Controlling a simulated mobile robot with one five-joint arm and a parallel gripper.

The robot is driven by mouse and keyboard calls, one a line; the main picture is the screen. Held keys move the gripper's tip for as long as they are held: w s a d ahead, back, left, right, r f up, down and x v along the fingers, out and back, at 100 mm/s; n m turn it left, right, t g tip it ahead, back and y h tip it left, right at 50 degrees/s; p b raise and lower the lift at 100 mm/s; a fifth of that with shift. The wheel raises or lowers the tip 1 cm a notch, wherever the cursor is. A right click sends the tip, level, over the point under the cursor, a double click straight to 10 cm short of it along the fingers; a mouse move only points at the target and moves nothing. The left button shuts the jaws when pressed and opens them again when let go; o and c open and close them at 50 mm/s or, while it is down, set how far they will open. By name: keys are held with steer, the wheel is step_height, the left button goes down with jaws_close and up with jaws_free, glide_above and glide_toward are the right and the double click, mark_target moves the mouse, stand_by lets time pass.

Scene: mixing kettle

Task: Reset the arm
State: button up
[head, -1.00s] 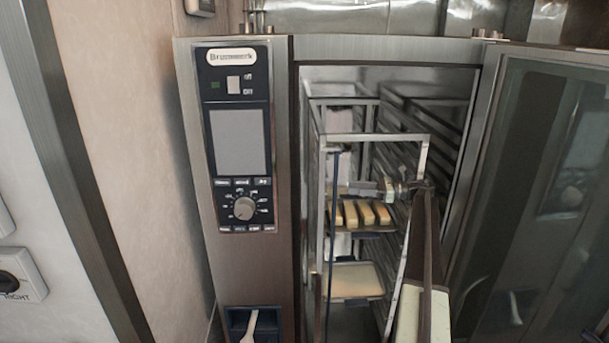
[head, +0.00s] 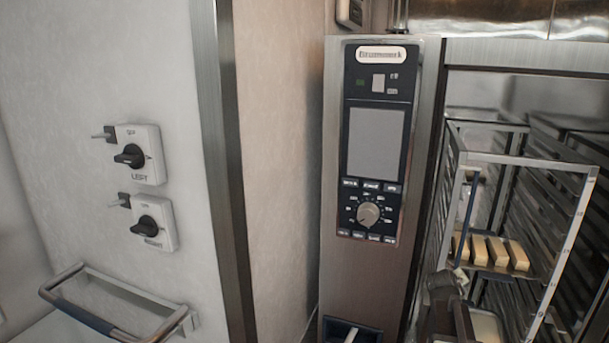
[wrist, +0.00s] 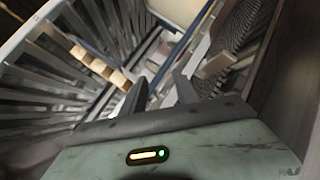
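My gripper (wrist: 160,92) shows in the wrist view as two dark fingers with a gap between them, and nothing is held in the gap. In the head view my arm is low at the bottom right, in front of the oven opening. The arm's end is partly cut off and small there, so its fingers are not clear. Beyond the fingers in the wrist view are the rack's slanted bars and a row of bread-like blocks (wrist: 98,66), apart from the gripper.
The oven's control panel (head: 375,140) stands left of the open chamber. A wheeled-type metal rack (head: 520,160) inside holds a tray with several yellow loaves (head: 495,250). Two wall switches (head: 138,155) (head: 153,223) and a metal handle (head: 120,300) are at the left.

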steer(key=s+a+f+m+g+y, duration=0.1)
steer(key=s+a+f+g+y, duration=0.1)
steer(key=s+a, duration=0.4)
steer(key=s+a+f+g+y+p, duration=0.1)
steer(key=s+a, duration=0.6)
steer(key=a, duration=0.9)
steer(key=s+a+f+m+g+y+p, duration=0.1)
steer(key=s+a+f+g+y, duration=0.3)
steer(key=s+a, duration=0.3)
steer(key=a+g, duration=0.1)
steer(key=a, duration=0.2)
steer(key=shift+s+a+f+m, duration=0.2)
steer(key=shift+s+a+m, duration=0.1)
steer(key=shift+a, duration=0.1)
